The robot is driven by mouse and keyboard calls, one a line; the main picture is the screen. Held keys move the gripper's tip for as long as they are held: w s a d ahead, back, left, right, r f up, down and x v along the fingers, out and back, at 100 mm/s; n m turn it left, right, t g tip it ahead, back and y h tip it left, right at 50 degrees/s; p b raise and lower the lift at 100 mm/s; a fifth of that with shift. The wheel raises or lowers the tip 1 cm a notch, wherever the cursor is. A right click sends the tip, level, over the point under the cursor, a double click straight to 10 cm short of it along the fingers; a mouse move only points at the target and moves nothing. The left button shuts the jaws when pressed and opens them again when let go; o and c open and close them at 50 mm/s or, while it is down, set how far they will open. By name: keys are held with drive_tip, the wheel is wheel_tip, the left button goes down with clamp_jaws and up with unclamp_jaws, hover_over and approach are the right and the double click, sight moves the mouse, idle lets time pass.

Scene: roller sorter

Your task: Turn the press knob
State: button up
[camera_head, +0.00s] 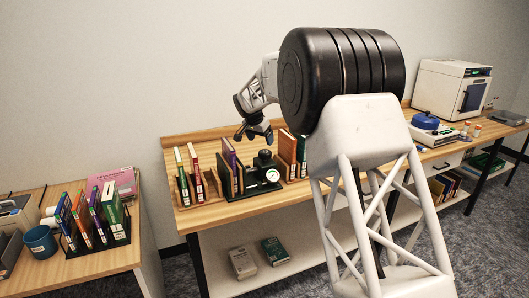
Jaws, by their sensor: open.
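A dark green press-like device (248,192) stands on the wooden bench, between upright books. A round black knob (264,155) sits at its top, and a white dial gauge (272,175) faces the camera below it. My gripper (254,140) hangs above the device, pointing down, with its fingers open and empty. In the picture it is just above and slightly left of the knob; a gap appears between them, but its depth is hard to judge.
Upright books (195,172) flank the device on the left, and brown books (294,150) on the right. The bench's front edge (230,212) is clear. A white oven-like machine (452,88) stands far right.

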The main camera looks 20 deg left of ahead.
sight(265, 151)
drive_tip(key=shift+m, duration=0.4)
drive_tip(key=shift+x, duration=3.9)
drive_tip(key=shift+c, duration=0.2)
drive_tip(key=c, duration=0.9)
drive_tip(key=shift+o, duration=0.2)
drive_tip(key=shift+n+y, duration=0.3)
drive_tip(key=shift+n, duration=0.3)
